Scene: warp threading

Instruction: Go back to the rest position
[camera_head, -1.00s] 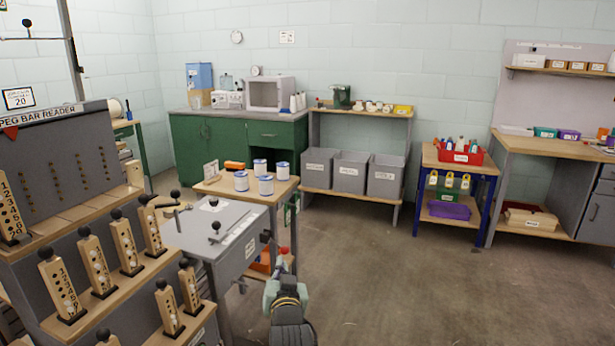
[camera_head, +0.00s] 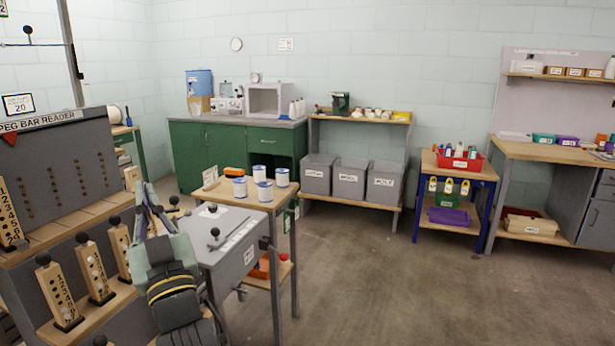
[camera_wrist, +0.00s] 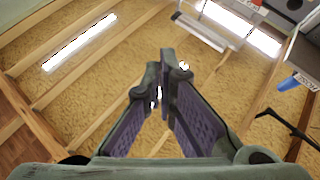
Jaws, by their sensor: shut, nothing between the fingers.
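My gripper (camera_head: 147,190) is raised in front of the peg bar reader (camera_head: 60,165) at the left of the head view, with its fingers pointing up. In the wrist view the purple-padded fingers (camera_wrist: 166,70) meet at their tips, with nothing held between them. The wrist view looks up at a wooden ceiling. My arm hides part of the reader's shelves and some of the numbered peg bars (camera_head: 95,272). Other peg bars stand upright to the left of my arm.
A grey box with lever handles (camera_head: 235,245) is just right of my arm. Behind it a small wooden table (camera_head: 213,188) carries several white-and-blue containers (camera_head: 264,192). Grey bins (camera_head: 351,178) and a blue-legged table (camera_head: 455,168) stand farther back. The floor (camera_head: 400,290) at right is clear.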

